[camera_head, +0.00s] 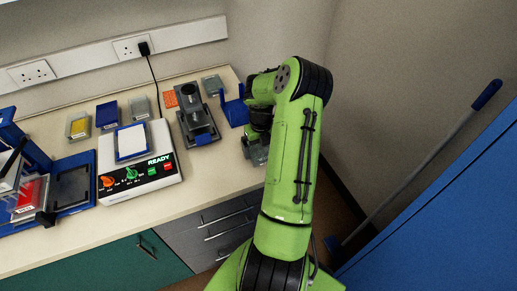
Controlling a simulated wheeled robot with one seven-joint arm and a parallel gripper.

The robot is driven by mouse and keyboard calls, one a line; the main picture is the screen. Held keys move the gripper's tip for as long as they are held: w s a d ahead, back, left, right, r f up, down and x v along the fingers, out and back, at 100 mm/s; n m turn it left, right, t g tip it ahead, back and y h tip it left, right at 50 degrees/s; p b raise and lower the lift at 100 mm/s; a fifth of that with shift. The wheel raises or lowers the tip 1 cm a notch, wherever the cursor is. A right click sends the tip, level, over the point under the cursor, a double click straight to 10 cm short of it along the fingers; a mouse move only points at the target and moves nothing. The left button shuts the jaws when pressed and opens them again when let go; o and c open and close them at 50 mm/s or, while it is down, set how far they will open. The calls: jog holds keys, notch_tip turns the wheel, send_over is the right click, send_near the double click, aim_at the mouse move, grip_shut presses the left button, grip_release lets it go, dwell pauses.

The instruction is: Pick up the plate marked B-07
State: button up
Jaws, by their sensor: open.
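My gripper (255,150) is at the right end of the bench, partly hidden behind my green arm, with its jaws open. It is low over the bench top near the front edge; I cannot tell whether a plate is between or under the jaws. Several small plates lie along the bench: a yellow-topped one (78,127), a blue one (107,114), a grey one (140,107), and a grey one (212,84) at the back. No marking B-07 is readable, so I cannot tell which plate bears it.
A white instrument (140,178) showing READY has a white-topped plate (131,140) on it. A blue-framed station (75,165) is at far left. A wall rises behind.

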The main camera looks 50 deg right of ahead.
jog(key=shift+f, duration=0.2)
jog(key=shift+c, duration=0.5)
jog(key=c, duration=0.6)
notch_tip(320, 180, up, 10)
jog(key=shift+r, duration=0.1)
jog(key=shift+c, duration=0.3)
jog(key=shift+p, duration=0.3)
jog(key=shift+r+p, duration=0.7)
jog(key=shift+r, duration=0.75)
